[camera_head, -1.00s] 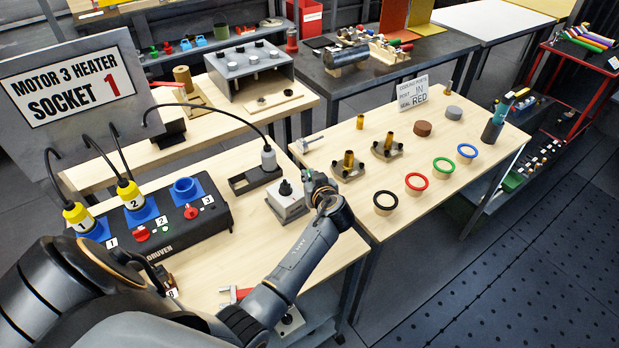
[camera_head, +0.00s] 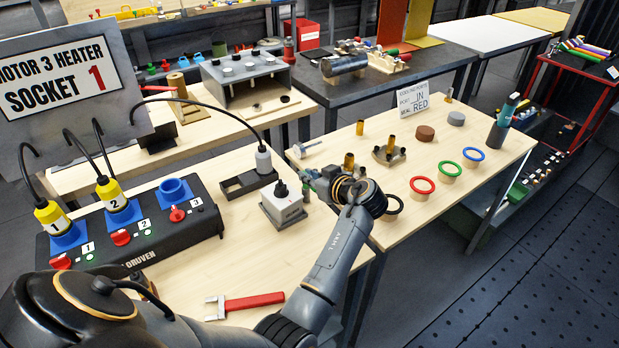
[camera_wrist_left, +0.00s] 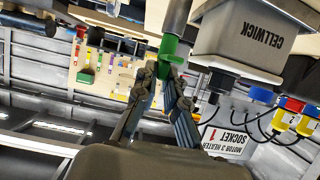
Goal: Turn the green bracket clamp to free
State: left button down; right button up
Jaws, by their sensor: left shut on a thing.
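The green bracket clamp (camera_wrist_left: 168,48) shows in the left wrist view as a small green piece against a grey bar (camera_wrist_left: 176,18). The fingers of my left gripper (camera_wrist_left: 165,73) are closed on its near end. In the head view my left gripper (camera_head: 312,178) is at the bench's right edge, just right of the grey box with a black knob (camera_head: 284,206). A small bit of green (camera_head: 306,192) shows there, but the wrist hides most of the clamp. I cannot tell which way the clamp is turned. My right gripper is not in view.
The black socket unit (camera_head: 150,240) with yellow plugs and cables stands left on the bench. A red-handled tool (camera_head: 255,301) lies in front. The table at right holds brass fittings and coloured rings, including a green ring (camera_head: 447,167). A grey box marked CELLWICK (camera_wrist_left: 240,45) is close to the gripper.

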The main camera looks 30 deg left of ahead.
pick_arm(q)
jog(key=c, duration=1.4)
grip_release()
jog(key=shift+a, duration=0.15)
notch_tip(320, 180, up, 10)
jog(key=shift+r, duration=0.1)
